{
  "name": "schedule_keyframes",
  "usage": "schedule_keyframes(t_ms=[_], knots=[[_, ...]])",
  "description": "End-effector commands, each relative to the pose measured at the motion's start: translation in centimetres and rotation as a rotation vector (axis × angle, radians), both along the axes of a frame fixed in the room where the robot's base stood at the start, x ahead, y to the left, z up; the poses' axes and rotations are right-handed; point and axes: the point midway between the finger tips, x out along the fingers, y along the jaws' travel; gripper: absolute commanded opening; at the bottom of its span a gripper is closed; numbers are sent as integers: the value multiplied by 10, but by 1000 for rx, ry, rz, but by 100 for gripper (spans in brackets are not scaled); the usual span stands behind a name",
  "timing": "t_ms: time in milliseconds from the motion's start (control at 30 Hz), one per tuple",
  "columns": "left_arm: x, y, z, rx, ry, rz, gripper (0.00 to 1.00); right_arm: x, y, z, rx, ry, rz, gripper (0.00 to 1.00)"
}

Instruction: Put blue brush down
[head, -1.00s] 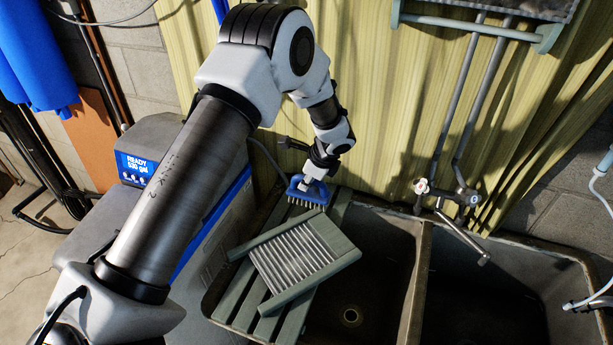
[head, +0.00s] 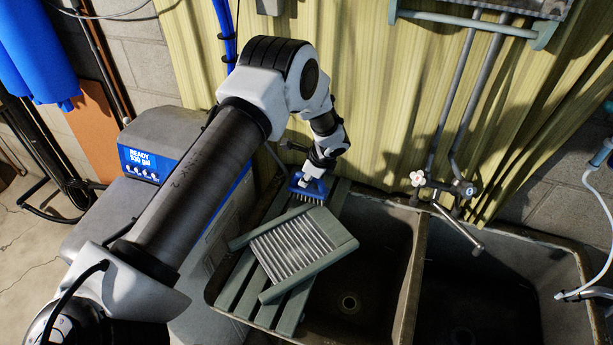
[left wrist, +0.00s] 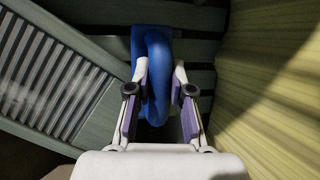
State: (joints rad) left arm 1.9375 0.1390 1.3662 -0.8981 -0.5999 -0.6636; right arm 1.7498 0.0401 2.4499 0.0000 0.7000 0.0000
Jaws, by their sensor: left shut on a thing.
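My left gripper (head: 318,174) is shut on the handle of the blue brush (head: 310,189). The brush is upright, bristles down, at the back end of the green slatted rack, just behind the washboard. I cannot tell whether the bristles touch the slats. In the left wrist view the blue handle (left wrist: 155,75) sits between the two fingers (left wrist: 160,95), with slats below it. My right gripper is not in view.
The washboard (head: 290,250) lies tilted on the slatted rack (head: 238,282) over the left sink basin (head: 375,262). A tap (head: 445,190) stands behind the double sink. A yellow corrugated wall (head: 385,120) rises close behind the brush. The water softener (head: 140,160) is at left.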

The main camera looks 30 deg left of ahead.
Motion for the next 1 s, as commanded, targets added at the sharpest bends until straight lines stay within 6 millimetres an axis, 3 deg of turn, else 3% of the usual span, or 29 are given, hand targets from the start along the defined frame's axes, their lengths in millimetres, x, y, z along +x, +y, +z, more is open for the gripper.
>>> schedule_keyframes(t_ms=[100,133,200,467,633,667,1000], knots=[[0,0,-1,0,-1,0,0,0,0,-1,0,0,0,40],[0,0,-1,0,0,0,24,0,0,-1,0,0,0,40],[0,0,-1,0,0,0,46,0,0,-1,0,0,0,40],[0,0,-1,0,0,0,46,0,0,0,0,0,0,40],[0,0,18,0,-1,0,46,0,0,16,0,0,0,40],[0,-3,17,0,-2,-1,46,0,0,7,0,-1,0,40],[-8,-39,92,0,-5,-1,46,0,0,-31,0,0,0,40]])
